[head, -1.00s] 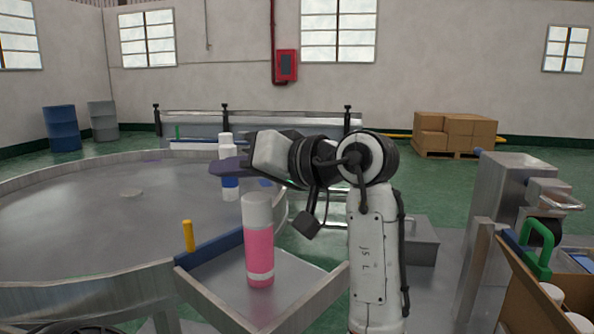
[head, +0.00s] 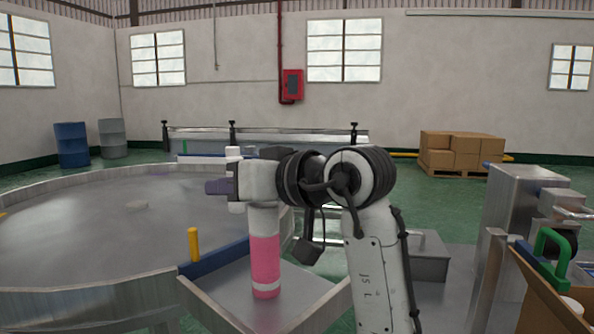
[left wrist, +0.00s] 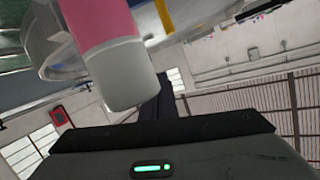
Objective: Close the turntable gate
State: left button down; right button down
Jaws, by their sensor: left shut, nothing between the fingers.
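The turntable (head: 90,230) is a wide grey disc with a raised metal rim at the left. A blue gate bar (head: 222,258) with an upright yellow handle (head: 194,245) lies between the turntable and a tray; whether it is fully across cannot be told. The yellow handle also shows in the left wrist view (left wrist: 165,14). My left gripper (head: 215,187) is shut and empty, above and beyond the bar, pointing left over the turntable. Its dark fingers show in the left wrist view (left wrist: 157,104). My right gripper is not in view.
A pink can (head: 265,262) with a pale cap stands in the metal tray (head: 315,300), very near my left gripper in the picture. A white can (head: 233,152) is partly hidden behind the gripper. A brown box (head: 555,300) and metal machine (head: 520,215) stand right.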

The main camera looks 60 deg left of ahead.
pick_arm(q)
notch_tip(320, 180, up, 5)
jog(key=p, duration=0.5)
jog(key=v, duration=0.3)
jog(key=b+v, duration=0.1)
jog(key=v, duration=0.1)
jog(key=f+b+v, duration=0.1)
jog(key=v, duration=0.2)
jog(key=shift+d, duration=0.45)
jog(key=shift+w+d+r, duration=0.15)
jog(key=shift+d+r, duration=0.05)
jog(key=shift+d, duration=0.35)
